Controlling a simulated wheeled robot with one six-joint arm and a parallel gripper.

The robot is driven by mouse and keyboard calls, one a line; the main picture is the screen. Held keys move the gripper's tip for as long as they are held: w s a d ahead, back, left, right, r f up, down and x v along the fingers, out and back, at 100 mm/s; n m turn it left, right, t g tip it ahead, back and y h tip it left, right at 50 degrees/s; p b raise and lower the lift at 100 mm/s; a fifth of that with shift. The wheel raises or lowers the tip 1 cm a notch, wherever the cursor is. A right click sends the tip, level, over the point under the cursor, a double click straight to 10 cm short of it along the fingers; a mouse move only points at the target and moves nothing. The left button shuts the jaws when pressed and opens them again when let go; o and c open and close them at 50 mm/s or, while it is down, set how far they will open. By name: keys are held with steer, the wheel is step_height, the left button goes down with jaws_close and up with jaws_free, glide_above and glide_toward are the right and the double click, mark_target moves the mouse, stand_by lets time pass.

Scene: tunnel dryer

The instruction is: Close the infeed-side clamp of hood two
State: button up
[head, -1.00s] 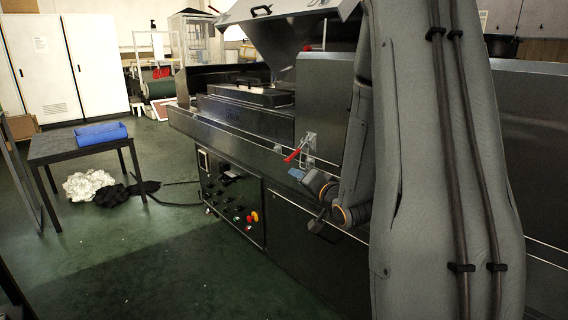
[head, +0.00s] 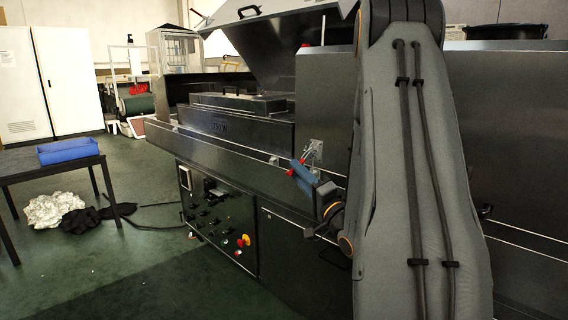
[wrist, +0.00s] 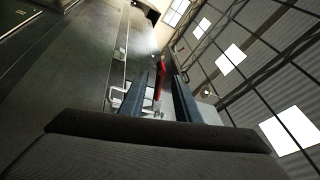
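The clamp (head: 314,150) is a small metal toggle clamp at the lower left of a dark closed hood (head: 325,98). Its red handle (head: 291,172) sticks out to the lower left and is mostly hidden by my gripper (head: 303,174) in the head view. In the wrist view the red handle (wrist: 158,82) stands between the two blue-grey fingers of my gripper (wrist: 162,92). A gap shows beside the handle, so the fingers look open around it. Contact cannot be made out. Metal clamp parts (wrist: 118,95) show beside the left finger.
A second hood (head: 270,45) is raised further left along the dryer. A control panel (head: 215,215) with knobs and an emergency stop is below the ledge. A table with a blue bin (head: 68,151) stands at left. Green floor before the dryer is clear.

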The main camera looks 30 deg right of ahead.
steer(key=x, duration=0.6)
steer(key=shift+w+b, duration=0.25)
steer(key=shift+b, duration=0.1)
jaws_close()
